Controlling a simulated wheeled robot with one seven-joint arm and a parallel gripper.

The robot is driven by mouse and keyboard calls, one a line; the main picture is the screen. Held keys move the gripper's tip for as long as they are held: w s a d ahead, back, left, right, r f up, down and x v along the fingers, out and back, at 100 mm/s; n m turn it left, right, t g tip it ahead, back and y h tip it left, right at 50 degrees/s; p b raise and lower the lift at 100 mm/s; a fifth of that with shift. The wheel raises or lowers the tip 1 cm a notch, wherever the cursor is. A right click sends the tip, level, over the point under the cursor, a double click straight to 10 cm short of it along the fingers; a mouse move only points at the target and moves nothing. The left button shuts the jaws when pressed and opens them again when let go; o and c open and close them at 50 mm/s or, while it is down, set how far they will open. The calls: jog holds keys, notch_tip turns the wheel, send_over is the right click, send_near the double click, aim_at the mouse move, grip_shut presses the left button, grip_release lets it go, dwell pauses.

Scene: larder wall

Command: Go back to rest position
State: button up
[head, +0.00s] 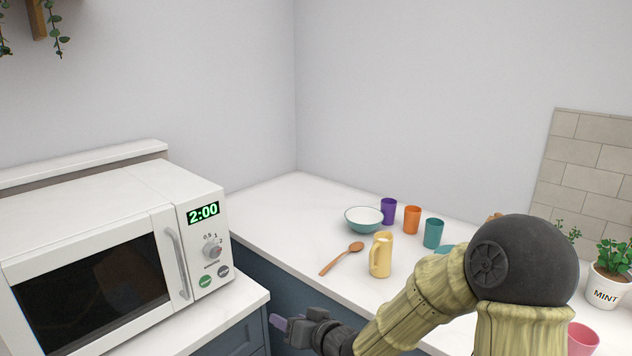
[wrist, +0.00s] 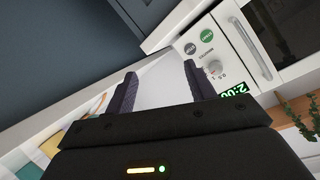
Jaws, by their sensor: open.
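My gripper (head: 278,323) is at the bottom centre of the head view, in front of the blue cabinet and to the right of the microwave. In the wrist view my gripper (wrist: 159,78) has its two dark fingers spread apart with nothing between them. My arm reaches in from the lower right of the head view, over part of the counter. The white microwave (head: 160,200) stands at the left with its door shut and its display reading 2:00. It also shows upside down in the wrist view (wrist: 240,75).
The counter (head: 275,215) holds a bowl (head: 357,226), a wooden spoon (head: 342,259), a yellow jug (head: 380,258), and purple (head: 388,212), orange (head: 412,220) and teal (head: 433,234) cups. A mint pot (head: 606,288) and a pink cup (head: 582,340) are at the right.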

jog(key=s+d+f+g+h, duration=0.2)
jog(key=s+d+h, duration=0.15)
jog(key=d, duration=0.25)
jog(key=s+d+f+g+h, duration=0.1)
jog(key=s+d+f+h, duration=0.2)
jog(key=d, duration=0.4)
jog(key=s+d+r+m+g+h, duration=0.1)
jog(key=s+d+m+g+h, duration=0.25)
jog(key=s+d, duration=0.6)
jog(key=w+a+p+v, duration=0.1)
jog(key=w+p+v, duration=0.1)
jog(key=p+v, duration=1.2)
jog(key=shift+w+r+n+g+y, duration=0.2)
jog(key=shift+r+n+g+y, duration=0.1)
jog(key=shift+r+n+g, duration=0.25)
jog(key=c, duration=0.4)
jog(key=shift+w, duration=0.15)
